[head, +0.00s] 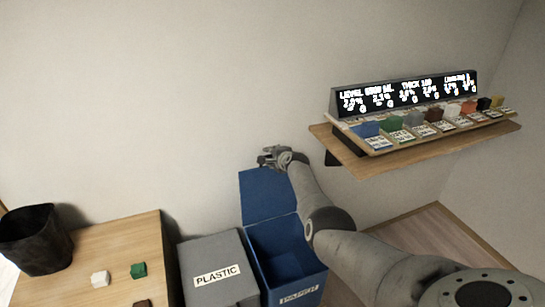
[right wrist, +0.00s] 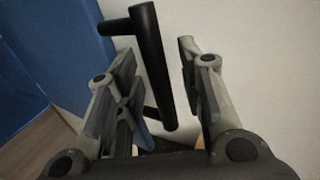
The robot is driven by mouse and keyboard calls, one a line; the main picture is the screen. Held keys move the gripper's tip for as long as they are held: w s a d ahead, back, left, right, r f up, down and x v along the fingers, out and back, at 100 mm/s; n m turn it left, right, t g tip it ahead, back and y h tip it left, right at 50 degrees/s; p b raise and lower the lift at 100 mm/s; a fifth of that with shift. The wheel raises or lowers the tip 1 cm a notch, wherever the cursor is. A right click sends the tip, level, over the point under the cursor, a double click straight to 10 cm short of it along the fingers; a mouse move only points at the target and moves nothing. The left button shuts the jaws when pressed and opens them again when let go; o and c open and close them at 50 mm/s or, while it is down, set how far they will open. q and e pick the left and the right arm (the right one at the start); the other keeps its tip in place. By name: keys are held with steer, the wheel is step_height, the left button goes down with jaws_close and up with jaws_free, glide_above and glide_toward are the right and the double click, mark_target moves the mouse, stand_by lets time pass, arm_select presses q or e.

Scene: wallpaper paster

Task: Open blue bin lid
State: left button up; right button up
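The blue bin (head: 283,262) stands on the floor with its inside showing from above. Its blue lid (head: 264,196) is raised and stands up at the back near the wall. My right gripper (head: 273,156) is at the lid's upper edge. In the right wrist view, the lid's black handle (right wrist: 152,65) runs between the two spread fingers of my right gripper (right wrist: 160,62). Gaps show beside the handle, so the gripper is open around it. The lid's blue face (right wrist: 50,45) fills the left of that view. My left gripper is not in view.
A grey bin labelled PLASTIC (head: 212,262) stands closed just left of the blue bin. A wooden table (head: 100,245) with small blocks and a black basket (head: 35,240) is further left. A wall shelf (head: 430,148) with coloured samples and a display hangs at the right.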

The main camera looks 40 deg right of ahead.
steer(key=v, duration=1.2)
stand_by(0.7)
steer(key=shift+f, duration=0.1)
stand_by(0.4)
